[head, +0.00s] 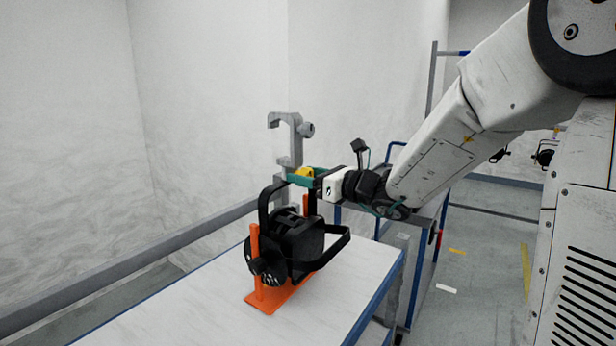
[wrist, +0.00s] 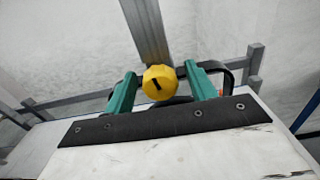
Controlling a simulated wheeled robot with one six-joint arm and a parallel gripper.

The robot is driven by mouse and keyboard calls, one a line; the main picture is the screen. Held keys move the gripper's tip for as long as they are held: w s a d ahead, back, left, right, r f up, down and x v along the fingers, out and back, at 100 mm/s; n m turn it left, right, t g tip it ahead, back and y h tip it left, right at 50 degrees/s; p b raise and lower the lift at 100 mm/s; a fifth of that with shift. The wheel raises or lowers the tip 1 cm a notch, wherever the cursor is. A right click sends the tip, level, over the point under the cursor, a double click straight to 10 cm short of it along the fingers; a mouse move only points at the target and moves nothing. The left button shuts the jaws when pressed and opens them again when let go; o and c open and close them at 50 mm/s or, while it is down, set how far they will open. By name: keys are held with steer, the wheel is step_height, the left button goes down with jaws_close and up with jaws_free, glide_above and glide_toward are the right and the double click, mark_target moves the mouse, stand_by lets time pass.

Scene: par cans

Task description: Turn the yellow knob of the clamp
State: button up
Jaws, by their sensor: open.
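The yellow knob (wrist: 159,79) shows in the wrist view between the two green fingers of my gripper (wrist: 161,86). The fingers stand apart, with a visible gap on each side of the knob. In the head view the knob (head: 304,172) is a small yellow patch beside my gripper (head: 301,178), partly hidden by a green finger. The grey hook-shaped clamp (head: 297,140) rises above it. A black par can (head: 290,246) with a black yoke sits below, in an orange stand (head: 270,302).
The stand is on a white table (head: 190,308) with a blue edge. A grey rail (head: 110,270) runs along the wall at left. A blue-framed cart (head: 432,245) stands behind the table at right. The table's front left part is clear.

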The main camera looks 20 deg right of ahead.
steer(key=c, duration=1)
steer(key=shift+n, duration=0.8)
steer(key=o, duration=1)
steer(key=v, duration=0.7)
steer(key=shift+s+d, duration=0.25)
steer(key=shift+s, duration=0.05)
